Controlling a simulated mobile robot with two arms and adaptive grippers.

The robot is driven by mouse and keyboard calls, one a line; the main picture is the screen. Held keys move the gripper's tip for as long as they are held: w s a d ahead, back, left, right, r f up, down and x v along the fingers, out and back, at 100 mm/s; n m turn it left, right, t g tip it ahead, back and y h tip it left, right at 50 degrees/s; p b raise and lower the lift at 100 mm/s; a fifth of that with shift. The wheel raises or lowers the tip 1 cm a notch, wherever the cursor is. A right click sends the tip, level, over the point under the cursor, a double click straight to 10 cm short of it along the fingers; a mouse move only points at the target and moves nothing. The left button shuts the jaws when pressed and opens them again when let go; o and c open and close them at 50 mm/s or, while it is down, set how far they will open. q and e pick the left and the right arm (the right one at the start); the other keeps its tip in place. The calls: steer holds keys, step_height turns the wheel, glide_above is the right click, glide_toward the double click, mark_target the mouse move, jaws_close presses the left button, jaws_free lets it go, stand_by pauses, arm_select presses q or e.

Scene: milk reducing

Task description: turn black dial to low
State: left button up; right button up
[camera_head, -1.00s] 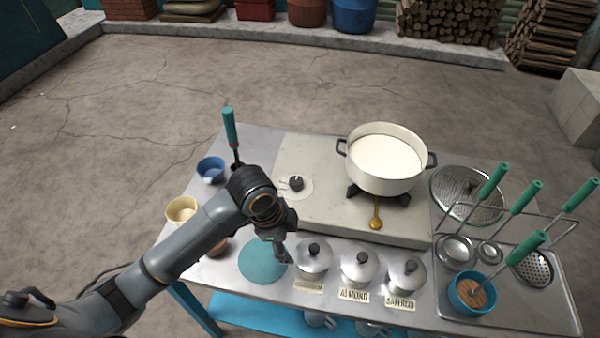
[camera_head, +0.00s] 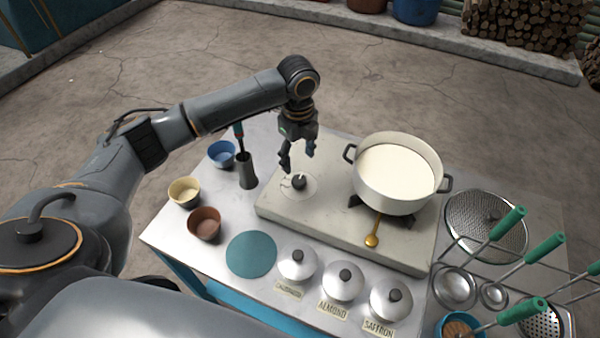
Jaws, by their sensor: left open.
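The black dial (camera_head: 299,181) sits on a pale round plate on the left part of the stove's light top (camera_head: 330,222). Its pointer and any marks are too small to read. My left gripper (camera_head: 297,163) is open and empty, pointing down just above the dial, with a small gap showing between fingers and dial. A white pot of milk (camera_head: 392,202) stands on the burner to the right of the dial. My right gripper is not in view.
Blue (camera_head: 221,154), cream (camera_head: 184,192) and brown (camera_head: 204,224) bowls line the left edge. Lidded jars (camera_head: 343,282) stand in front.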

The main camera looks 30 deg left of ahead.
mark_target(299, 179)
arm_select(q)
step_height(299, 179, down, 6)
steer(key=shift+d+f+p, duration=0.1)
steer(key=shift+f+p, duration=0.1)
steer(key=shift+p, duration=0.2)
steer(key=shift+f, duration=0.75)
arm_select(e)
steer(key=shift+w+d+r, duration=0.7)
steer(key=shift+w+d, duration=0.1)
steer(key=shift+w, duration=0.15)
arm_select(q)
steer(key=shift+c, duration=0.5)
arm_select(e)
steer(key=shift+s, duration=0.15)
arm_select(q)
steer(key=c, duration=1.1)
steer(key=shift+o, duration=0.2)
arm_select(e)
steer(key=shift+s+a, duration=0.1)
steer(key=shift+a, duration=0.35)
